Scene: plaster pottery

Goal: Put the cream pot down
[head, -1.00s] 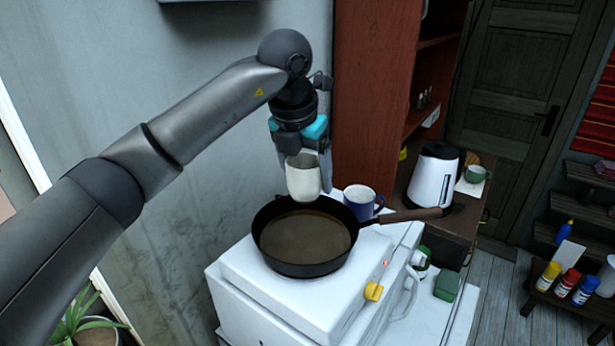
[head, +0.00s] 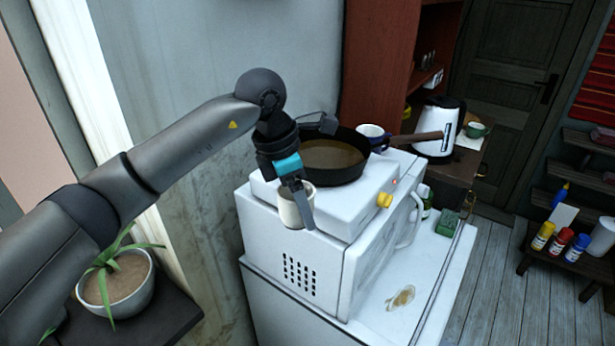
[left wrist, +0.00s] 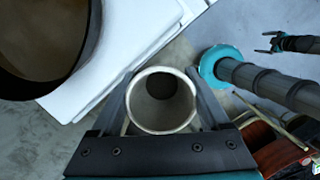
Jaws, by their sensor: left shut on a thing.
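The cream pot (head: 292,208) is a small pale cup-like vessel, held upright in my left gripper (head: 296,196). The gripper is shut on it, with one finger on each side. In the head view the pot hangs in front of the left side of the white oven, below the level of the pan. In the left wrist view the cream pot (left wrist: 161,101) shows its open round rim between the two fingers, and its inside looks empty. My right gripper is not in the head view.
A black pan (head: 338,166) with brown liquid sits on the hotplate atop the white oven (head: 300,272). A potted plant (head: 116,285) is at lower left. The front counter (head: 425,290) has free room around a small beige patch.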

